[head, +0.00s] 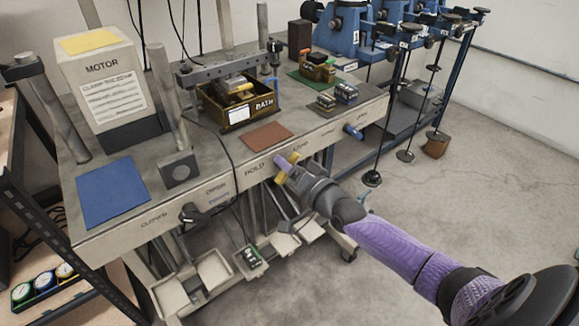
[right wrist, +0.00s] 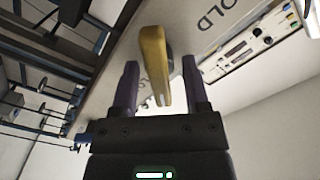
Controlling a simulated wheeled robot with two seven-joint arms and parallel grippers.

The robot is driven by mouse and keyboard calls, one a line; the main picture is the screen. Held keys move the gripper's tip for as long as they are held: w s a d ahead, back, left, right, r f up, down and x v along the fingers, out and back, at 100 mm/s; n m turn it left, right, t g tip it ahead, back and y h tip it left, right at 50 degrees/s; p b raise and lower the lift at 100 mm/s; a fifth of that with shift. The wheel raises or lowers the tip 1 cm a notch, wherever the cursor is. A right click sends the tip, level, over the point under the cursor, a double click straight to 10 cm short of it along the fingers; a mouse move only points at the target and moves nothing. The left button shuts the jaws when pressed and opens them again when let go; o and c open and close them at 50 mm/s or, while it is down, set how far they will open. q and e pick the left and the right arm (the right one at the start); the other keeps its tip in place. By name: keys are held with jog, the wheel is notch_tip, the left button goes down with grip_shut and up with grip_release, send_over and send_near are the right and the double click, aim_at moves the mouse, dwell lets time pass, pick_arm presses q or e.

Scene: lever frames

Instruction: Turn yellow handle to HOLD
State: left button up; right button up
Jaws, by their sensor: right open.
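The yellow handle (head: 281,177) sits on the front face of the grey bench, between the HOLD label (head: 255,169) on its left and another label on its right. My right gripper (head: 286,167) is at the handle and partly covers it in the head view. In the right wrist view the yellow handle (right wrist: 155,65) lies between the two purple fingers (right wrist: 160,88), with gaps on both sides. The fingers are open and not closed on it. The HOLD lettering (right wrist: 213,18) shows upside the handle to the right there. My left gripper is not in view.
A black lever (head: 194,213) and a blue knob (head: 352,131) are on the same bench front, left and right of the handle. Pale trays (head: 213,272) hang below. The bench top holds a motor box (head: 103,75) and a bath (head: 238,104).

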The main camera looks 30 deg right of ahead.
grip_shut()
